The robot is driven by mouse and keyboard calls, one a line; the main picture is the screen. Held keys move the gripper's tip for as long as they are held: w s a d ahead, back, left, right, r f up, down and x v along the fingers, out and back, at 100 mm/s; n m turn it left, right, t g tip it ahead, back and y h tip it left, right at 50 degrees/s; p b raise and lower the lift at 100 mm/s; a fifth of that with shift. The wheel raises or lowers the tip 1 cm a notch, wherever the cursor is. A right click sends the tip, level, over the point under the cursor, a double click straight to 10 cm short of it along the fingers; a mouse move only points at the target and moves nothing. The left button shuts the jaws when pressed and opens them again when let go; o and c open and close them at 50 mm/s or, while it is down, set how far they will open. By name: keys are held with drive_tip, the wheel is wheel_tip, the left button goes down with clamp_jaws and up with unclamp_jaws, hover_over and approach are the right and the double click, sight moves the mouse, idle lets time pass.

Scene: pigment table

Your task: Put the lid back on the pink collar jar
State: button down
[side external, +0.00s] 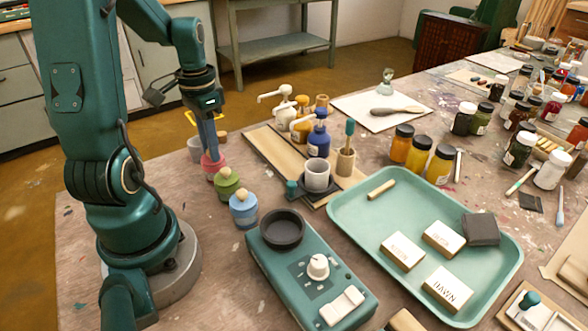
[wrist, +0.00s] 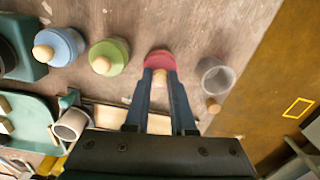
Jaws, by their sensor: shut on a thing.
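The pink collar jar (side external: 213,176) stands at the end of a row of jars in the side view. Its pink collar and lid area also show in the wrist view (wrist: 159,59). My gripper (side external: 210,150) points down over this jar, with its two fingers around the wooden knob (wrist: 159,77) of the lid. The gripper is shut on that knob, and the fingers hide part of it. The lid is at or just above the jar's top; I cannot tell whether it is fully seated.
A green jar (side external: 227,184) and a blue jar (side external: 244,209) stand close by, both lidded. A grey jar (wrist: 214,76) and a small wooden piece (wrist: 213,105) lie on the other side. A wooden board (side external: 275,158) with bottles stands behind. A teal device (side external: 290,262) is in front.

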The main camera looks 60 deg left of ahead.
drive_tip(key=c, duration=0.7)
unclamp_jaws()
drive_tip(key=shift+o, duration=0.5)
drive_tip(key=o, duration=0.4)
drive_tip(key=shift+r, duration=3.5)
